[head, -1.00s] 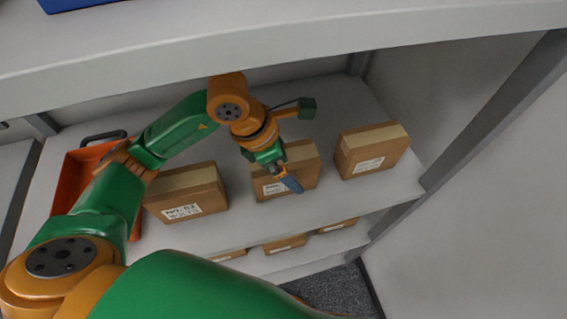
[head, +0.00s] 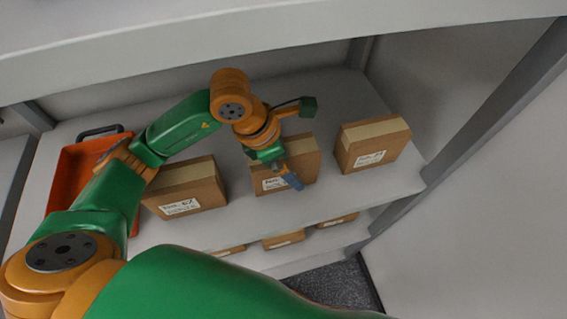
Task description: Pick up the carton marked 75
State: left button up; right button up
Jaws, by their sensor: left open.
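Three brown cartons with white labels stand in a row on the shelf (head: 320,205). The left carton (head: 185,190) has a label that seems to end in 62 or similar. The middle carton (head: 300,165) is partly hidden behind my left gripper. The right carton (head: 372,148) stands clear. The labels on the middle and right cartons are too small to read, so I cannot tell which is marked 75. My left gripper (head: 288,178) is open in front of the middle carton's front face; I cannot tell whether it touches. My right gripper is not in view.
An orange tray (head: 68,172) with a dark handle lies at the left of the shelf. Several cartons (head: 283,240) stand on a lower shelf. An upper board (head: 300,40) overhangs, and a grey post (head: 490,105) bounds the right side.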

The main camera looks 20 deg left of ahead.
pick_arm(q)
grip_shut()
dwell(0.4)
